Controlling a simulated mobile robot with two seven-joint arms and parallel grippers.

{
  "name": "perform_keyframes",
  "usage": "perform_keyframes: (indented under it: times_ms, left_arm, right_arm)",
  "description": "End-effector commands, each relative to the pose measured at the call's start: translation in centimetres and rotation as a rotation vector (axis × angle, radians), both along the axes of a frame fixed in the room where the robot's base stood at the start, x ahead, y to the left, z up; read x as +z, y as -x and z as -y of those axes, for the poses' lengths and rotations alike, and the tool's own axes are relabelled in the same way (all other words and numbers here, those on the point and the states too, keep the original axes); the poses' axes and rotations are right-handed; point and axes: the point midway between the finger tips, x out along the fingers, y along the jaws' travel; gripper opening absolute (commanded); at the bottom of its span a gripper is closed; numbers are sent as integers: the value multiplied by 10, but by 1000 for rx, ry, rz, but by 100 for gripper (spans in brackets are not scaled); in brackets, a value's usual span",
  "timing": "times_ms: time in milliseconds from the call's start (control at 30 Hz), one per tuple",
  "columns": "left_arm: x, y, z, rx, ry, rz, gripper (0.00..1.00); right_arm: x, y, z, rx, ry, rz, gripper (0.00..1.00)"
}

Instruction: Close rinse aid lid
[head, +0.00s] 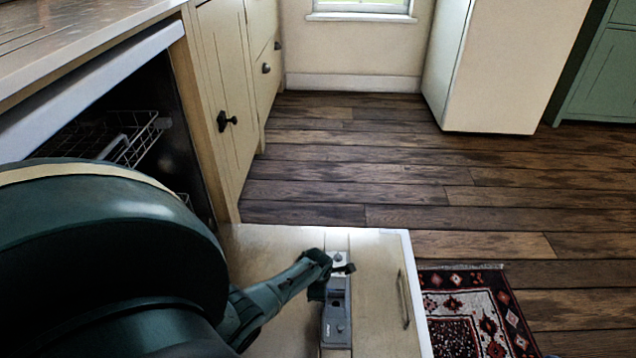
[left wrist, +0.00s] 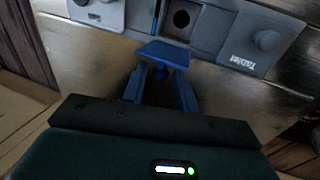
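The dispenser unit (head: 337,318) is set in the inner face of the lowered dishwasher door (head: 378,270). My right gripper is out of view.
A compartment marked "Tablet" (left wrist: 257,42) is shut beside the opening. The dishwasher's wire rack (head: 135,140) is inside at left. A cream cabinet (head: 225,90) borders the door. A patterned rug (head: 475,310) lies to the right; the wooden floor (head: 370,180) beyond is clear.

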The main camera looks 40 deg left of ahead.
Motion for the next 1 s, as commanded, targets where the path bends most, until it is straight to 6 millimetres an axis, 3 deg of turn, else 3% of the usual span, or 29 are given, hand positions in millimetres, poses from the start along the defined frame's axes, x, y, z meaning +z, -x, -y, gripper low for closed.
perform_keyframes:
  times_ms: [333,667,933,1000]
  left_arm:
    - [0,0,0,0,0,0,0]
    - [-1,-1,3,0,-21,-22,0]
    - [-2,-10,13,-3,-134,-119,0]
    - [-4,-12,17,-4,-178,-155,0]
  right_arm:
    - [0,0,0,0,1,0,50]
    - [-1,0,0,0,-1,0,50]
    - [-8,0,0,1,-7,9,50]
    - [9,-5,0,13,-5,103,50]
